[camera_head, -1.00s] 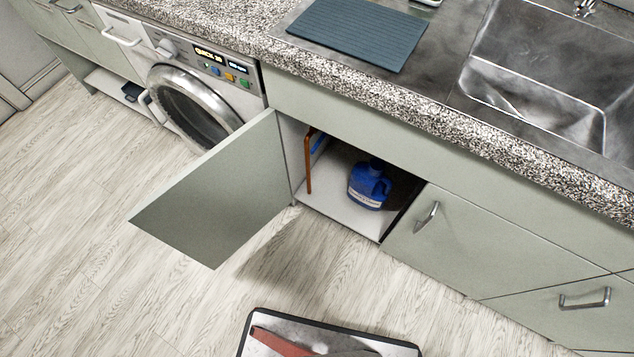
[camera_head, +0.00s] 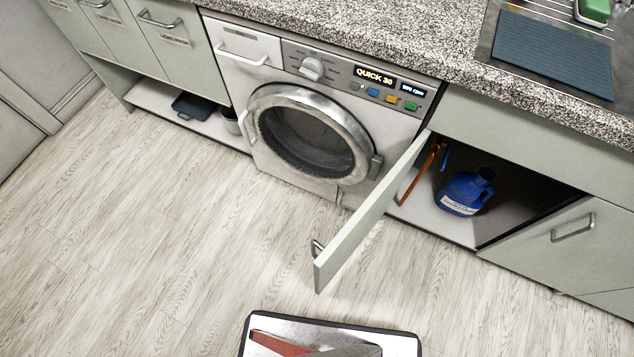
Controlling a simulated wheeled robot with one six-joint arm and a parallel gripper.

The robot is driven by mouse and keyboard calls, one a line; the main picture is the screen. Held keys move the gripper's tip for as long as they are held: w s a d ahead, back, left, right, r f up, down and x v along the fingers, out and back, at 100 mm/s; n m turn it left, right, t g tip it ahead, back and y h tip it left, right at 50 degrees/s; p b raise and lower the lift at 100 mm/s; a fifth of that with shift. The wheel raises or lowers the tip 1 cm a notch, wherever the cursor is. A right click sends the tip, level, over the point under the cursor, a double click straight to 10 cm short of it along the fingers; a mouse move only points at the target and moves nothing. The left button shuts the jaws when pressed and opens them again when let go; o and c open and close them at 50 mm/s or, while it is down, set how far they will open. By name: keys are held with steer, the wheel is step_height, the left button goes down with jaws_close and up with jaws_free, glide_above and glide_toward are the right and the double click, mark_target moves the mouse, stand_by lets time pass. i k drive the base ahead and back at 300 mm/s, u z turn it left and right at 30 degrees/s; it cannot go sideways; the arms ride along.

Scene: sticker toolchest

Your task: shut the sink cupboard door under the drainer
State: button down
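The sink cupboard door (camera_head: 368,215) stands wide open, hinged at its left side next to the washing machine and sticking out over the floor. I see it nearly edge-on, and its metal handle (camera_head: 317,247) shows near the free end, on the side facing the washing machine. The open cupboard (camera_head: 430,219) lies under the drainer (camera_head: 489,38) and holds a blue bottle (camera_head: 466,192) and an orange-brown item (camera_head: 420,172) near the hinge side. Nothing touches the door in view. My gripper is not in view.
The washing machine (camera_head: 235,71) is left of the open door, with its round door shut. A dark ribbed mat (camera_head: 553,54) lies on the drainer. A shut cupboard door (camera_head: 548,245) is to the right. The wooden floor (camera_head: 150,245) to the left is clear.

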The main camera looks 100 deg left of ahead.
mark_target(332, 256)
steer(key=u, duration=0.1)
steer(key=k, duration=1.35)
steer(key=u, duration=1.7)
